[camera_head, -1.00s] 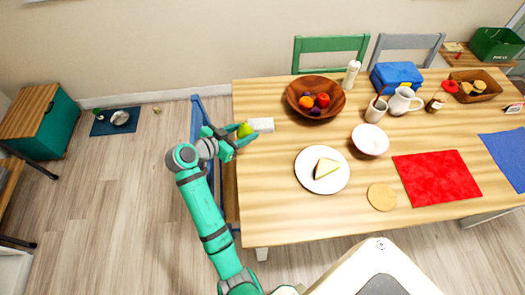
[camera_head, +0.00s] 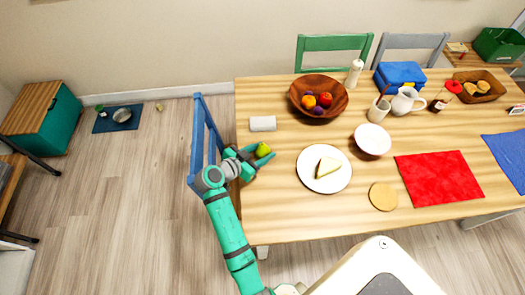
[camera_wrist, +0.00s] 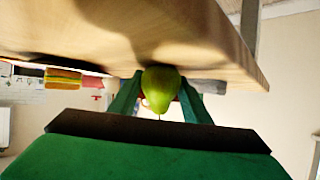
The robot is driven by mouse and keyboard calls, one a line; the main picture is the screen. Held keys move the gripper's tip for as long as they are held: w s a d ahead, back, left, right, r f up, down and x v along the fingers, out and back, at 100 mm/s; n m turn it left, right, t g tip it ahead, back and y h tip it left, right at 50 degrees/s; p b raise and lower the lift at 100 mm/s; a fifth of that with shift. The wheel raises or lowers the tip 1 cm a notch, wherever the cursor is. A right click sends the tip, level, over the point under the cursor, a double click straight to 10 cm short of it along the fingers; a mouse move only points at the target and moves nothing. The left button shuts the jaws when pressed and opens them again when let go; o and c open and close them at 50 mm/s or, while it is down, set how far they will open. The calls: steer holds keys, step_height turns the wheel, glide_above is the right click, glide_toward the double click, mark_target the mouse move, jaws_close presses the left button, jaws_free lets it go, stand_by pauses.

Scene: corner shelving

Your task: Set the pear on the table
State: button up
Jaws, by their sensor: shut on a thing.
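The green pear (camera_head: 264,150) is between the fingers of my gripper (camera_head: 260,155), over the left edge of the wooden table (camera_head: 290,218). In the wrist view the pear (camera_wrist: 161,88) sits between the two green fingers (camera_wrist: 158,98), close to the table surface (camera_wrist: 215,40). That view looks upside down. I cannot tell whether the pear touches the table. My gripper is shut on it.
A white block-like item (camera_head: 263,123) lies just behind my gripper. A wooden bowl of fruit (camera_head: 338,108) stands further back, and a plate with a wedge (camera_head: 306,182) is to the right. A blue chair (camera_head: 197,150) stands at the left edge.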

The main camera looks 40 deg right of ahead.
steer(key=shift+w, duration=0.1)
steer(key=o, duration=0.8)
steer(key=shift+o, duration=1.3)
steer(key=shift+s, duration=0.2)
steer(key=v, duration=1.2)
steer(key=shift+w, duration=0.1)
